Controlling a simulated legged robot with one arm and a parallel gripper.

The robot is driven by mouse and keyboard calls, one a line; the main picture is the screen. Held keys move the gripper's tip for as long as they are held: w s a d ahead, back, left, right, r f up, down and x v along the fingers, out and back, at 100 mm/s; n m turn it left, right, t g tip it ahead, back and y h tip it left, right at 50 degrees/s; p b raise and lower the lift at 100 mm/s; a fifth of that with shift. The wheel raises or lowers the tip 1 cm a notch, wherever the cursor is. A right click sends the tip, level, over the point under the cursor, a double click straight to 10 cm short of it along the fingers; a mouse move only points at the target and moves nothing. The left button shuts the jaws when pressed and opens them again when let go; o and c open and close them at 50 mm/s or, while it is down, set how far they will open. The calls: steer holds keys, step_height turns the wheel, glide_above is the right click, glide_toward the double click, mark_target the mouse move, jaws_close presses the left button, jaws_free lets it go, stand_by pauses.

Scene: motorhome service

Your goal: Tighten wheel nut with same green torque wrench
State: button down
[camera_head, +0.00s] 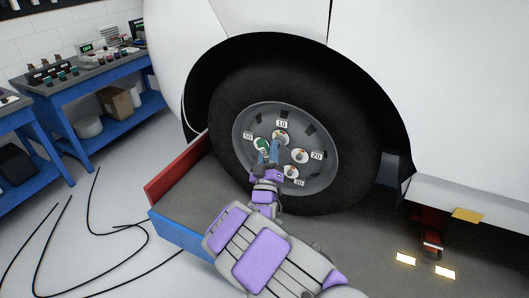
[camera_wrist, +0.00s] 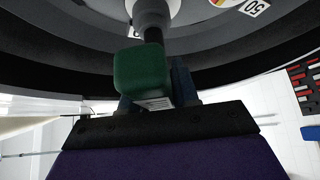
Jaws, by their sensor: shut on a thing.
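The green torque wrench (camera_wrist: 142,78) is held in my gripper (camera_wrist: 158,90), which is shut on it. Its dark shaft runs away from the gripper to a grey round part at the wheel in the wrist view. In the head view the green wrench (camera_head: 263,146) and my gripper (camera_head: 270,158) are at the left side of the wheel hub. The wheel (camera_head: 242,172) has several nuts with number labels such as 10, 20, 30 and 50. The nut at the wrench's tip is hidden, so I cannot tell how it is seated.
A blue workbench (camera_head: 70,88) with small tools stands at the back left. A red and blue-edged platform (camera_head: 178,170) lies under the wheel. Black cables (camera_head: 88,222) cross the floor at left. The white vehicle body (camera_head: 440,80) fills the right.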

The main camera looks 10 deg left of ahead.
steer(key=shift+w+a, duration=0.15)
steer(key=shift+w, duration=0.05)
steer(key=shift+s+a, duration=0.15)
steer(key=shift+a, duration=0.45)
steer(key=shift+a+f, duration=0.15)
steer(key=shift+a, duration=0.1)
steer(key=shift+s+d, duration=0.4)
steer(key=shift+s, duration=0.15)
steer(key=shift+a, duration=0.4)
steer(key=shift+s+d+r, duration=0.2)
steer(key=shift+d+r, duration=0.05)
steer(key=shift+d, duration=0.5)
steer(key=shift+a, duration=0.15)
